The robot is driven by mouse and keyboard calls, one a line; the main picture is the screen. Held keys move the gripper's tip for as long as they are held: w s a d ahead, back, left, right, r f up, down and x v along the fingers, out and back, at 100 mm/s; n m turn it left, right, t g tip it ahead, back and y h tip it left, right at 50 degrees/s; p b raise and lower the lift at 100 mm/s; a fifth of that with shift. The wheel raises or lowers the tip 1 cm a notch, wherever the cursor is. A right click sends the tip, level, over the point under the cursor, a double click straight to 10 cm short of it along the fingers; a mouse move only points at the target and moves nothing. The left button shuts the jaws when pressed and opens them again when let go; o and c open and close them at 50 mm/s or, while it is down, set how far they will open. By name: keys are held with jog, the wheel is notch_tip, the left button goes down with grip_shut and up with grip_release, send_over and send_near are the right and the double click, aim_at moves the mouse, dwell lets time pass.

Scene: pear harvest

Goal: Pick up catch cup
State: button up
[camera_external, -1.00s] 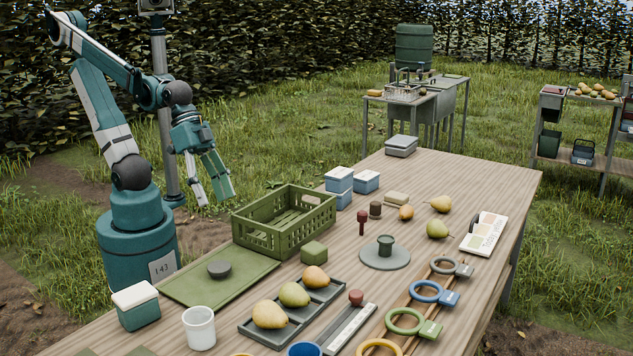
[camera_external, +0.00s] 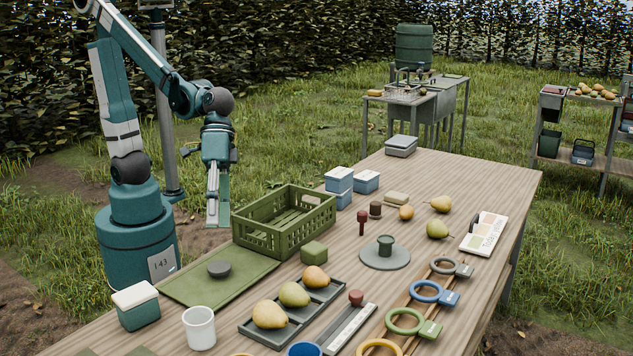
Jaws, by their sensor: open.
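A white cup (camera_external: 200,329) stands upright on the near left of the wooden table, in front of the green mat. A blue round cup or ring-shaped rim (camera_external: 305,350) is cut off by the bottom edge of the view. I cannot tell from looks alone which of them is the catch cup. My gripper (camera_external: 217,222) hangs pointing down beyond the table's left edge, left of the green crate. It is open and empty, seen nearly edge-on, and is well apart from both cups.
The green slatted crate (camera_external: 284,239) stands between my gripper and the table's middle. A green mat (camera_external: 192,290) holds a dark disc. A tray (camera_external: 247,326) holds three pears beside the white cup. A lidded green box (camera_external: 138,315) stands left of the cup.

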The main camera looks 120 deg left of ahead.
jog(key=w+d+f+n+g+h+p, duration=0.3)
jog(key=w+d+f+n+h, duration=0.15)
jog(key=w+d, duration=0.5)
jog(key=n+g+h+p, duration=0.2)
jog(key=n+g+h, duration=0.1)
jog(key=n+h, duration=0.1)
send_near(187, 327)
jog(key=shift+s+a+m, duration=0.1)
jog(key=shift+a+m, duration=0.15)
jog(key=shift+a, duration=0.35)
dwell(0.3)
jog(key=shift+b+x, duration=0.45)
jog(key=shift+x, duration=0.8)
jog(key=shift+b+x, duration=0.7)
jog(key=shift+x, duration=1.9)
jog(key=shift+c, duration=0.4)
